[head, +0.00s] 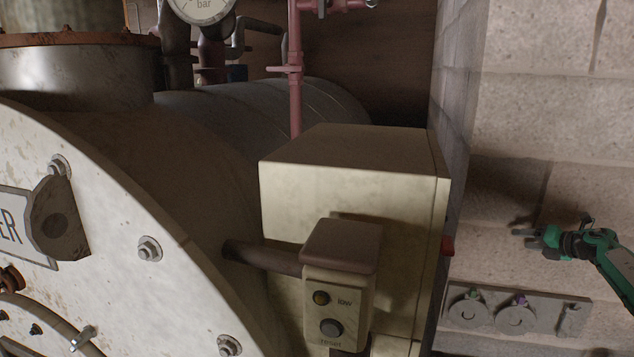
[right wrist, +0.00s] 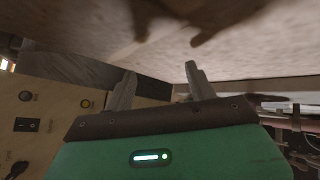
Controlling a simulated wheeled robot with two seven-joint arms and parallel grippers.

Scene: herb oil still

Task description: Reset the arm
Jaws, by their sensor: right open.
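My right gripper (head: 532,241) is at the right edge of the head view, in front of the pale block wall. Its green and dark arm comes in from the lower right. It is open, with nothing between its fingers. In the right wrist view the two grey fingers (right wrist: 160,80) stand apart, with the wall surface beyond them and a dark shadow on it. My left gripper does not show in either view.
A beige cabinet (head: 345,190) and a small control box (head: 336,300) with buttons stand centre. A large pale vessel (head: 120,210) fills the left. A grey panel with round fittings (head: 515,312) is below the gripper. A switch panel (right wrist: 50,115) is left in the wrist view.

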